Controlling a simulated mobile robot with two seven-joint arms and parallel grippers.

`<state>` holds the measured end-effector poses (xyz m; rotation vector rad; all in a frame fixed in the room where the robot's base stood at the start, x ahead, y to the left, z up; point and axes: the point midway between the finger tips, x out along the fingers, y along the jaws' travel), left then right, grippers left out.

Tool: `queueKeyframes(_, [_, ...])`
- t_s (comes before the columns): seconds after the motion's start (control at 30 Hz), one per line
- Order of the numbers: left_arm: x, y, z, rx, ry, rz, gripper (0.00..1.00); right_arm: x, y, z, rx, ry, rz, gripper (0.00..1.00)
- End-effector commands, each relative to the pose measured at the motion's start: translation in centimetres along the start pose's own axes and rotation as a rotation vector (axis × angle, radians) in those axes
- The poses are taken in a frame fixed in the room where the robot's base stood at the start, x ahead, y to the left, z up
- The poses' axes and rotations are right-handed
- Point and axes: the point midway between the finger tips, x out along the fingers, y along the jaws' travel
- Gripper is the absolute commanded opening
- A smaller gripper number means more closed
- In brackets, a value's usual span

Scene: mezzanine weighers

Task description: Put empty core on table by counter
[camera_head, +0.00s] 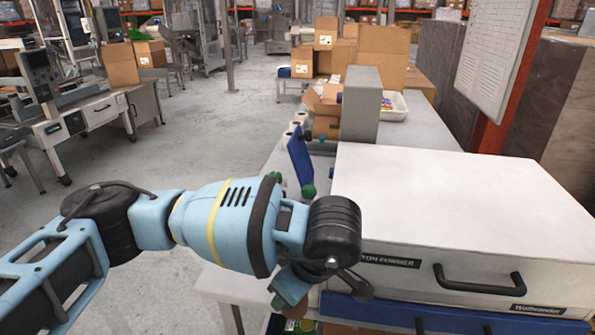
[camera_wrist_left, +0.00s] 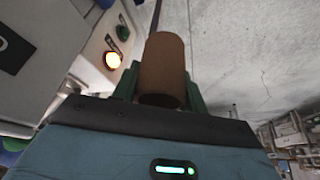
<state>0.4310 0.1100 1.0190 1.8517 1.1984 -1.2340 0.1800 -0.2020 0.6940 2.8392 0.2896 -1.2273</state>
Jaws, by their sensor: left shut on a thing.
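The empty core is a brown cardboard tube (camera_wrist_left: 163,68), held upright in the left wrist view between the green fingers of my left gripper (camera_wrist_left: 160,85). The gripper is shut on it. In the head view, my left arm reaches in from the left to the white box-shaped machine, and the gripper is mostly hidden below the wrist; a small brown patch (camera_head: 289,289) there looks like part of the core. A pale table top (camera_head: 237,285) shows beside and below the arm. My right gripper is not in view.
The white machine (camera_head: 450,190) with a black handle fills the right side. Behind it stand a grey box unit (camera_head: 360,103), a white tray (camera_head: 397,106) and cardboard boxes (camera_head: 383,52). Open concrete floor (camera_head: 200,130) lies to the left. A lit orange button (camera_wrist_left: 113,60) shows in the wrist view.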

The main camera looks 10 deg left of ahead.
Motion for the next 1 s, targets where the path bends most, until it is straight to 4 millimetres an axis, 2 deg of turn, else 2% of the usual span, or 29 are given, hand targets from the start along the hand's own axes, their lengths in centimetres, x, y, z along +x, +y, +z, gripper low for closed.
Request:
queueKeyframes(0.1, [0.8,-0.8,1.8,0.27,-0.004,0.111,0.22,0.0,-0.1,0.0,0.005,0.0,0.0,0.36])
queueKeyframes(0.3, [1.2,-1.9,4.3,0.687,-0.005,0.286,0.22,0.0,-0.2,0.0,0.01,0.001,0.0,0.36])
queueKeyframes(0.5, [1.1,-2.7,6.0,0.958,-0.004,0.399,0.22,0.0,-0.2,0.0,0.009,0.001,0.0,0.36])
queueKeyframes(0.7, [0.9,-3.0,6.6,1.058,-0.002,0.439,0.22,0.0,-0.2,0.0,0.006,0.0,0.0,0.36])
queueKeyframes(1.0, [0.9,-3.0,6.6,1.063,-0.002,0.44,0.22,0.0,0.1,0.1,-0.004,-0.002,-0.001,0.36])
